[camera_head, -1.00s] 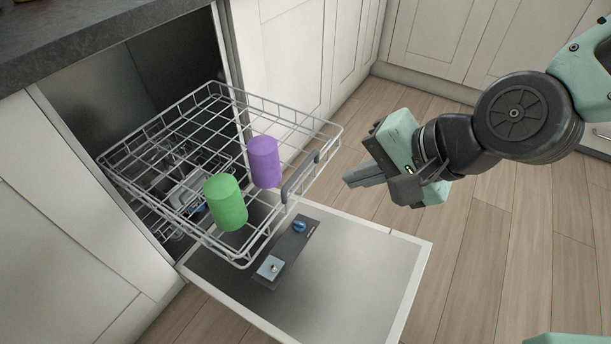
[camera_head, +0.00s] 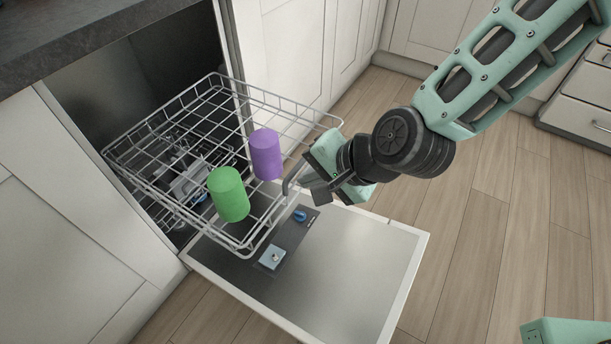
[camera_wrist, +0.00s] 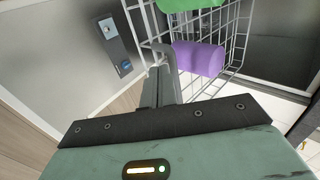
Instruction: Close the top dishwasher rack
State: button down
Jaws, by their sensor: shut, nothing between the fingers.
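The top dishwasher rack (camera_head: 246,250) is a grey wire basket pulled out over the lowered door. A green cup (camera_head: 228,194) and a purple cup (camera_head: 266,155) stand in it near its front. A grey handle (camera_head: 291,179) sits on the rack's front side. My gripper (camera_head: 306,184) is shut and empty, with its fingertips at the handle, in front of the rack. In the wrist view the shut fingers (camera_wrist: 161,84) point at the handle (camera_wrist: 158,52), with the purple cup (camera_wrist: 199,60) just beyond. I cannot tell whether they touch it.
The dishwasher door (camera_head: 345,265) lies open below the rack, with a detergent panel (camera_head: 284,243) on it. A lower rack with dishes (camera_head: 187,186) shows inside. White cabinets (camera_head: 288,50) flank the opening. The wooden floor (camera_head: 490,225) at right is clear.

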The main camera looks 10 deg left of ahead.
jog(key=shift+w+a+f, duration=0.1)
jog(key=shift+w+a, duration=0.1)
jog(key=shift+a, duration=0.3)
